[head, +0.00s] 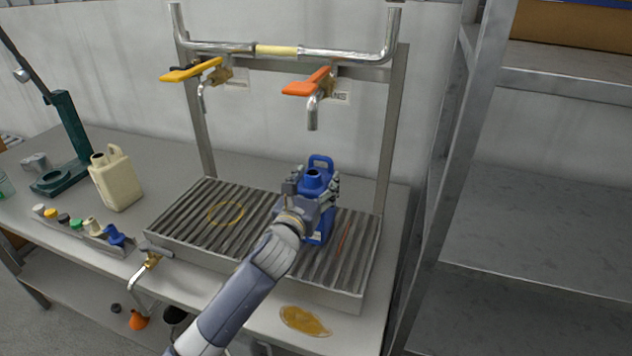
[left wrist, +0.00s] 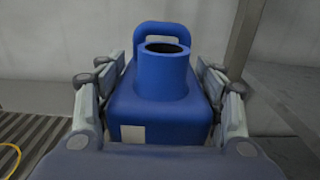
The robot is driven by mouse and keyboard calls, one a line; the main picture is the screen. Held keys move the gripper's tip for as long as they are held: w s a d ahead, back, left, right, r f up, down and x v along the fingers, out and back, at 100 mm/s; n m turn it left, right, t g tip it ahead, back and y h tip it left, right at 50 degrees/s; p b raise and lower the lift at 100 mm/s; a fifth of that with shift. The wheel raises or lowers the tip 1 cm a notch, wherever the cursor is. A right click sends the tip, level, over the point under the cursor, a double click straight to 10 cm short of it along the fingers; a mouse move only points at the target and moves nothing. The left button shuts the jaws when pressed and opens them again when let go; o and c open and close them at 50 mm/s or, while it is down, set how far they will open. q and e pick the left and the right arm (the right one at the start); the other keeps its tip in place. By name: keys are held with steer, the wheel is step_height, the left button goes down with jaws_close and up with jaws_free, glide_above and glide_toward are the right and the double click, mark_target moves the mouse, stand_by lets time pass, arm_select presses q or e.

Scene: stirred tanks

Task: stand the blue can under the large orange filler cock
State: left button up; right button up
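The blue can (head: 319,174) stands upright over the right part of the slatted drip tray (head: 190,214), with its open neck up. In the head view it is below the large orange filler cock (head: 310,88), whose spout (head: 313,113) hangs above it. My left gripper (head: 315,190) is around the can; in the left wrist view its fingers (left wrist: 160,100) lie along both sides of the can (left wrist: 155,117). My right gripper does not show.
A yellow-handled cock (head: 192,72) hangs left of the orange one. A yellow ring (head: 226,213) lies on the tray. A cream can (head: 117,181) and a rack of caps (head: 85,232) stand at the left. An amber puddle (head: 305,321) lies at the front edge. Metal shelving (head: 540,235) rises at the right.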

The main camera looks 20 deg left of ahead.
arm_select(q)
steer(key=o, duration=0.4)
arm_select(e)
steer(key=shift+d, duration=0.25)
arm_select(q)
steer(key=shift+r, duration=0.15)
steer(key=shift+s, duration=0.25)
steer(key=s, duration=0.5)
steer(key=s+b, duration=0.1)
steer(key=s, duration=0.5)
steer(key=shift+s+a+b, duration=0.2)
steer(key=shift+s+b, duration=0.05)
steer(key=shift+b, duration=0.05)
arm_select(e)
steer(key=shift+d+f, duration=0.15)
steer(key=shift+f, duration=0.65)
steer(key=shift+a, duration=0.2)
